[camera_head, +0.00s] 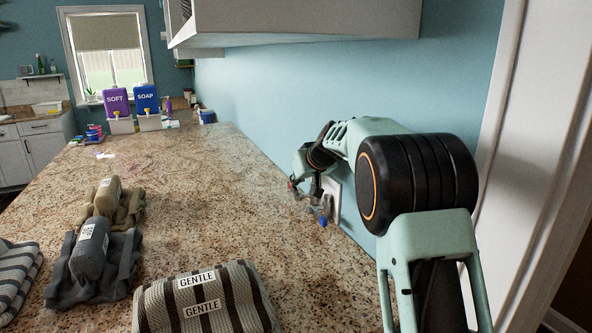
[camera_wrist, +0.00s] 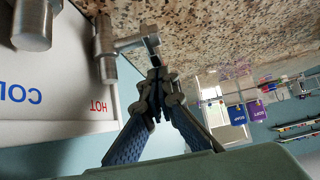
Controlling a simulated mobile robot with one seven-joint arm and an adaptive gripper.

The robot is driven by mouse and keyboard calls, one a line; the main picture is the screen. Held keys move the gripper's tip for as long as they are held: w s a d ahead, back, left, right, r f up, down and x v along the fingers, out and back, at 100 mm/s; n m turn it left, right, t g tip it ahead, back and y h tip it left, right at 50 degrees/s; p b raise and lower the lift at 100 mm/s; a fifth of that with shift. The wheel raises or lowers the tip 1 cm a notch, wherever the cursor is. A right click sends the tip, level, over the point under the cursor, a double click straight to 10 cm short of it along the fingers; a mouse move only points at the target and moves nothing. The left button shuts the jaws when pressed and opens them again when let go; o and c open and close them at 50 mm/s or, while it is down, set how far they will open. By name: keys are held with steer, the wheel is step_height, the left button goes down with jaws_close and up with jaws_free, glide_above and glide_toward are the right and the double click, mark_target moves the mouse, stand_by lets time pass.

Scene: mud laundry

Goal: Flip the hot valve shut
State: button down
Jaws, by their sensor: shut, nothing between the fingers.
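The hot valve (camera_wrist: 107,62) is a grey metal fitting on a white wall box, beside the red word HOT in the wrist view. Its lever (camera_wrist: 132,42) sticks out sideways from the valve body. My gripper (camera_wrist: 155,78) is shut and empty, with its fingertips close to the lever's end; I cannot tell whether they touch. In the head view my gripper (camera_head: 297,182) is at the wall box (camera_head: 333,190), partly hidden by my arm.
Folded striped cloth (camera_head: 205,300) and grey rolled cloth (camera_head: 90,250) lie on the granite counter (camera_head: 200,180). SOFT (camera_head: 117,102) and SOAP (camera_head: 146,99) dispensers stand far back.

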steer(key=shift+w+f+b, duration=0.15)
steer(key=shift+f+b, duration=0.15)
steer(key=shift+b, duration=0.15)
